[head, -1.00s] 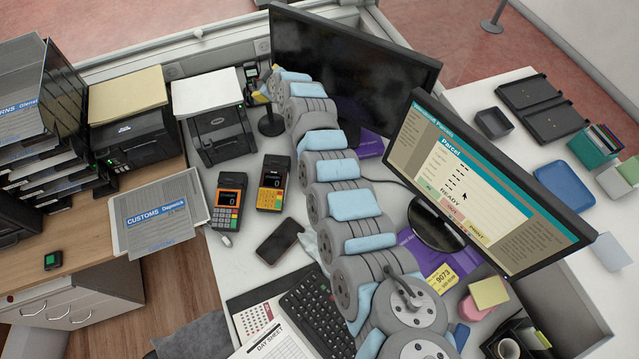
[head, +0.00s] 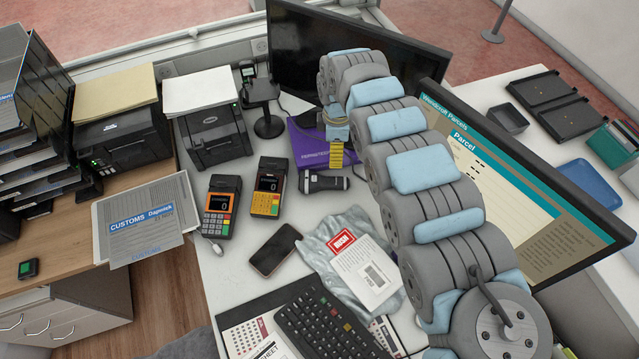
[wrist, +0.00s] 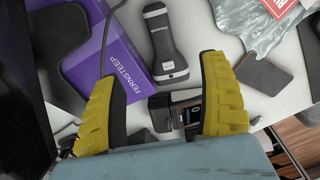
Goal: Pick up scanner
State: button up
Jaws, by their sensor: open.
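A dark grey handheld device with a pale band, which looks like the scanner (head: 322,182), lies on the white counter in the head view, right of the card terminals. In the wrist view the scanner (wrist: 164,38) lies ahead of my gripper (wrist: 160,68), its banded end between the yellow fingertips in the picture, with no grip on it. My gripper (head: 337,158) is open and empty. In the head view it hangs just behind the scanner, over the purple box; its height above the counter is hard to tell.
A purple box (head: 304,148) lies beside the scanner. Two card terminals (head: 268,188), a phone (head: 274,248), a grey parcel bag (head: 340,225) and a keyboard (head: 325,318) lie around it. A black stand (head: 268,126) and monitors (head: 350,65) stand behind and to the right.

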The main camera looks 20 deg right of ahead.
aim_at(332, 181)
notch_tip(332, 181, down, 16)
jog(key=b, duration=0.4)
jog(key=shift+a+f+b, duration=0.15)
jog(key=shift+f+b, duration=0.05)
jog(key=shift+b, duration=0.1)
jog(key=c, duration=1.4)
